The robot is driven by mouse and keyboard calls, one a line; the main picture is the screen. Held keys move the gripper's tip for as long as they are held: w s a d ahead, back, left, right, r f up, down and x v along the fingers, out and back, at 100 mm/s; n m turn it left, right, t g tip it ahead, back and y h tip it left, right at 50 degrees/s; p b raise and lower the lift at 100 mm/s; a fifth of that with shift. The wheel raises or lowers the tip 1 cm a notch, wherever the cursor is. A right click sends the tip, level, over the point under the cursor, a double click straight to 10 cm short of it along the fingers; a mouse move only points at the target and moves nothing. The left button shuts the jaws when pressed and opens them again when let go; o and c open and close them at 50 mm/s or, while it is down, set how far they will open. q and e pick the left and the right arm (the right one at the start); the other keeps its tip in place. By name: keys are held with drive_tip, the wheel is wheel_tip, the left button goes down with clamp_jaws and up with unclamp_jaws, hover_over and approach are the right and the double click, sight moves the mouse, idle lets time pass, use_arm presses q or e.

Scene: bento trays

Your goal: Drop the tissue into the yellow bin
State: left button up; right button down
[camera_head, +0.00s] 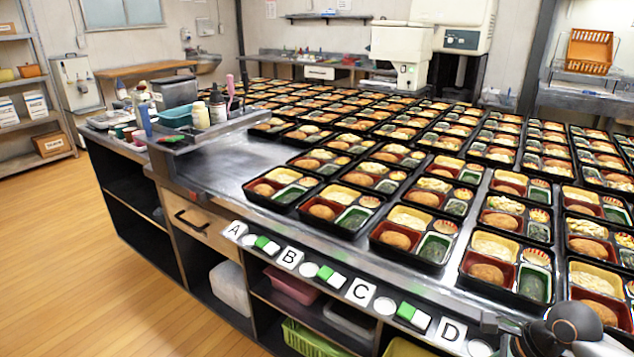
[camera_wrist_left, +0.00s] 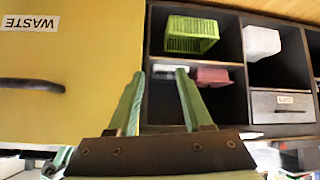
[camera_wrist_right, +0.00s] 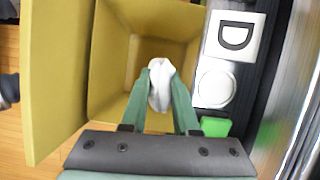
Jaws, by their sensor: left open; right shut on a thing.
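The yellow bin (camera_wrist_right: 112,62) stands open below my right gripper in the right wrist view. My left gripper (camera_wrist_left: 157,85) is open and empty, in front of the shelves beside the bin front. In the head view, part of my right arm shows at the bottom right; the tissue is hidden there.
The counter edge carries a D plate (camera_wrist_right: 236,36), a white round button (camera_wrist_right: 214,88) and a green block (camera_wrist_right: 215,126) close to the bin's right. Rows of bento trays (camera_head: 407,238) cover the counter. A green basket (camera_wrist_left: 191,35) sits in the shelf. The floor (camera_head: 70,240) at left is clear.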

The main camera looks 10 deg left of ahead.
drive_tip(key=c, duration=0.6)
unclamp_jaws()
drive_tip(key=shift+r, duration=0.1)
drive_tip(key=shift+d+r, duration=0.1)
drive_tip(key=shift+r, duration=0.1)
drive_tip(key=v, duration=1.2)
drive_tip(key=shift+p, duration=0.3)
drive_tip(key=shift+s, duration=0.1)
